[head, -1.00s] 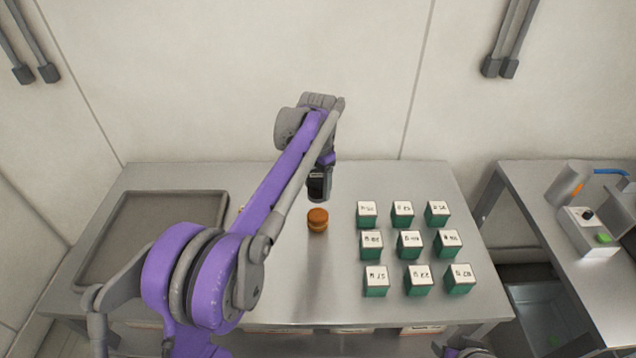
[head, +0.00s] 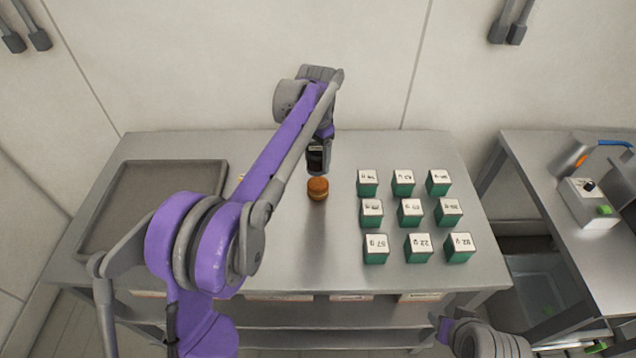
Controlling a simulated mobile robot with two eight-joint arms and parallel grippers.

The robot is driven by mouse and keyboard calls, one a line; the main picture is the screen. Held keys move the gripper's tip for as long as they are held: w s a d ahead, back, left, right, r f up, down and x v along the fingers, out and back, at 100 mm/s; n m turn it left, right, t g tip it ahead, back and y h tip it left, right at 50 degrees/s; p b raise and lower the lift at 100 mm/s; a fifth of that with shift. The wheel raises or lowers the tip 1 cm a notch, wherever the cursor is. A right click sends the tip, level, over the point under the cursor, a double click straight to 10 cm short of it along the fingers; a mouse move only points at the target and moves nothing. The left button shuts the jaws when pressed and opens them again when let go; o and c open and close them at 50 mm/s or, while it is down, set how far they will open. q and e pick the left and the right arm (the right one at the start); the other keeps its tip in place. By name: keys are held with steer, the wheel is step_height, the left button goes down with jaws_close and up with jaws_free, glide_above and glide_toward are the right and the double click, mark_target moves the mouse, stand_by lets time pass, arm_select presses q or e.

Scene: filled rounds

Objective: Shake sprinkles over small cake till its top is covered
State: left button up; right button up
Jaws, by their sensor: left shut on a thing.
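A small round brown cake (head: 317,189) stands on the steel table, left of the green blocks. Its top looks plain orange-brown; any sprinkles are too small to make out. My left gripper (head: 319,168) points down just above and behind the cake in the picture. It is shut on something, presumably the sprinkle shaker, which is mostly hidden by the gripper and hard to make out. The gap between gripper and cake cannot be judged exactly. My right gripper is out of view; only part of that arm shows at the lower right.
Several green blocks with white labelled tops (head: 410,212) stand in rows right of the cake. A grey tray (head: 222,172) lies at the table's left. My left arm hides a small yellow thing. A side table (head: 560,215) holds a device (head: 590,203). Bare steel lies before the cake.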

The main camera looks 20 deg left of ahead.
arm_select(q)
steer(key=shift+a, duration=0.35)
steer(key=shift+d, duration=0.1)
steer(key=shift+d, duration=0.85)
steer(key=shift+a, duration=0.85)
steer(key=shift+d, duration=0.8)
steer(key=shift+a, duration=0.8)
steer(key=shift+d, duration=0.95)
